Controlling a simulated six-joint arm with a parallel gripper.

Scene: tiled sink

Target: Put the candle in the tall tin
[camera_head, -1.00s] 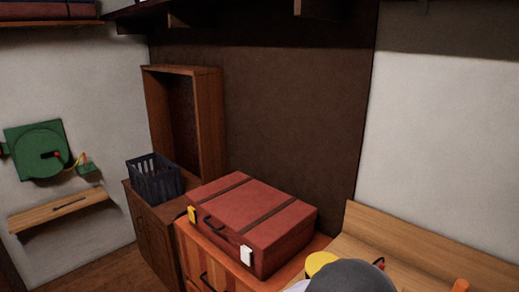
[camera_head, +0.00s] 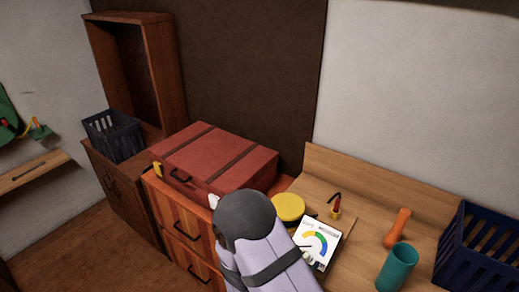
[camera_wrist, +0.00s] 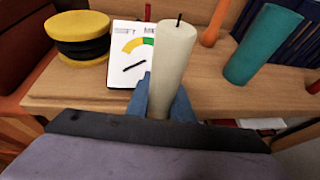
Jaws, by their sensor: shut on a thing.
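The candle (camera_wrist: 172,62) is a cream cylinder with a dark wick, upright in the wrist view. My gripper (camera_wrist: 165,100) is shut on its lower part, with a blue finger on each side. The tall tin is most likely the teal cylinder (camera_head: 397,267), standing upright and open at the top on the wooden bench. It also shows in the wrist view (camera_wrist: 263,45), right of the candle and apart from it. In the head view my arm hides most of the gripper and the candle.
The bench (camera_head: 350,205) also holds a yellow-topped round thing (camera_head: 288,206), a white card with a coloured dial (camera_head: 318,243), an orange tool (camera_head: 397,228) and a navy basket (camera_head: 478,248). A red suitcase (camera_head: 215,158) lies on the drawers to the left. Bare wood lies between card and tin.

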